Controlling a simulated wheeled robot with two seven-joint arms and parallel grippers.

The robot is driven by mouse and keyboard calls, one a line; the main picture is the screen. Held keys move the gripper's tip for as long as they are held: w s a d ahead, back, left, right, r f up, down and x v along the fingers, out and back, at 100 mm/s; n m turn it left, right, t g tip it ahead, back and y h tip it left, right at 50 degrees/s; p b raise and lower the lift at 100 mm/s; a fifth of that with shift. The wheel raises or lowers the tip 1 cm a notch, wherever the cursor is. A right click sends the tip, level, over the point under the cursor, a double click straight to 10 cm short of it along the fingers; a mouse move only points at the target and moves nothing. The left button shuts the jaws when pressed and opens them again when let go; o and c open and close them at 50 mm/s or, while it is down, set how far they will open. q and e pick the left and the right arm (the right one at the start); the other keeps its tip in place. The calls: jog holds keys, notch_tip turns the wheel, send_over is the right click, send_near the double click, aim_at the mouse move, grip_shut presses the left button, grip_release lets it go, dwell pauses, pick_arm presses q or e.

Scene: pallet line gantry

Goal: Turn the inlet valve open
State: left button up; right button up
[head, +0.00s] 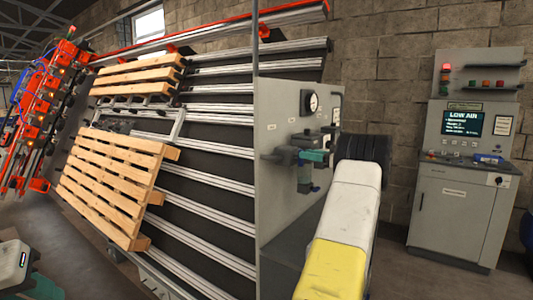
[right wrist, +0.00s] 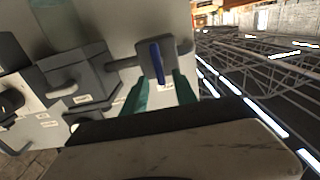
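The inlet valve shows in the right wrist view as a blue lever handle (right wrist: 156,62) on a grey body and pipe, in front of a light grey panel. In that view the teal fingers of my right gripper (right wrist: 160,82) are apart, one each side of the handle's lower end. Gaps show between the fingers and the handle; I cannot tell how deep it sits between them. In the head view the right gripper (head: 316,155) is at the fittings on the grey panel (head: 275,200), and the handle is hidden there.
A pressure gauge (head: 311,103) is on the panel above the fittings, and a filter bowl (head: 305,179) hangs below. A control cabinet (head: 455,210) at right shows LOW AIR with a red lamp. Wooden pallets (head: 112,180) lean on the sloped rack at left.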

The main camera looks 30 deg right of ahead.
jog(key=x, duration=0.6)
jog(key=shift+w+a, duration=0.1)
jog(key=shift+c, duration=0.4)
grip_shut()
